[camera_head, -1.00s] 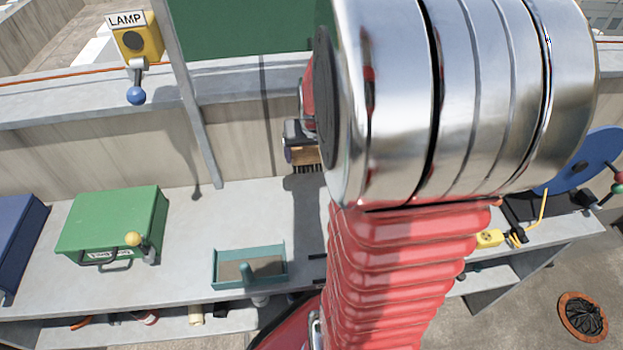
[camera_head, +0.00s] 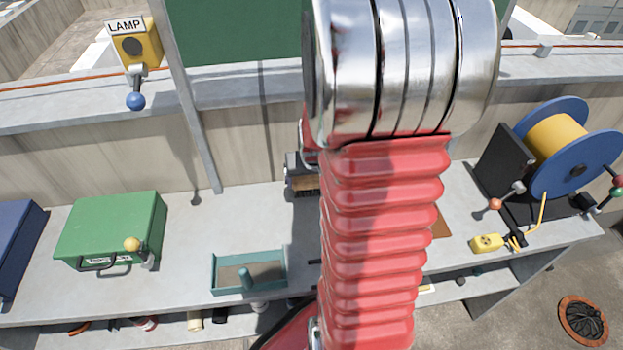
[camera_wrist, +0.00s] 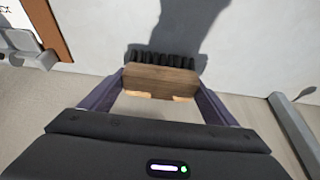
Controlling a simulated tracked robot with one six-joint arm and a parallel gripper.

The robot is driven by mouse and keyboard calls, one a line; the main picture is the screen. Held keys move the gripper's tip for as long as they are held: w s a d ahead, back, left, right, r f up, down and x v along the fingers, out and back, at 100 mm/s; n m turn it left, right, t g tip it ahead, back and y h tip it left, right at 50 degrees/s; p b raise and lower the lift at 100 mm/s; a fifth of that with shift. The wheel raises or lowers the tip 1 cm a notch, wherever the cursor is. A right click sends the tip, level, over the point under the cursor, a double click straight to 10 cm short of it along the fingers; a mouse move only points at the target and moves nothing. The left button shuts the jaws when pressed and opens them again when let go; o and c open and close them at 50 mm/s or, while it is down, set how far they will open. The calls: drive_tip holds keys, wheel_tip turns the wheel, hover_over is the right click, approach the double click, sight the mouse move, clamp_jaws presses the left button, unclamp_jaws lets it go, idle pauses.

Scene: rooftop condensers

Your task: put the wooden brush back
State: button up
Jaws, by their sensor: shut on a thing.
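The wooden brush (camera_wrist: 160,82) is a brown block with dark bristles, held crosswise between the two fingers of my gripper (camera_wrist: 155,92) in the wrist view. In the head view the brush (camera_head: 306,186) shows beside my arm with its bristles down, near the back of the grey bench (camera_head: 185,240). My gripper (camera_head: 297,177) is shut on it; my arm hides part of both. I cannot tell how far the bristles are above the bench. A teal tray (camera_head: 249,289) with a brownish floor and a short teal post sits on the bench, nearer the front and left of my arm.
A green case (camera_head: 112,225) with a yellow-knobbed latch stands at left, beside a blue case (camera_head: 15,245). A blue cable reel (camera_head: 575,150) and a yellow plug box (camera_head: 487,243) are at right. A metal post (camera_head: 195,120) rises behind. Bench between green case and tray is clear.

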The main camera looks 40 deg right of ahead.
drive_tip(key=shift+f, duration=0.25)
drive_tip(key=shift+f, duration=0.1)
drive_tip(key=o, duration=1.1)
drive_tip(key=v, duration=1.2)
idle(0.3)
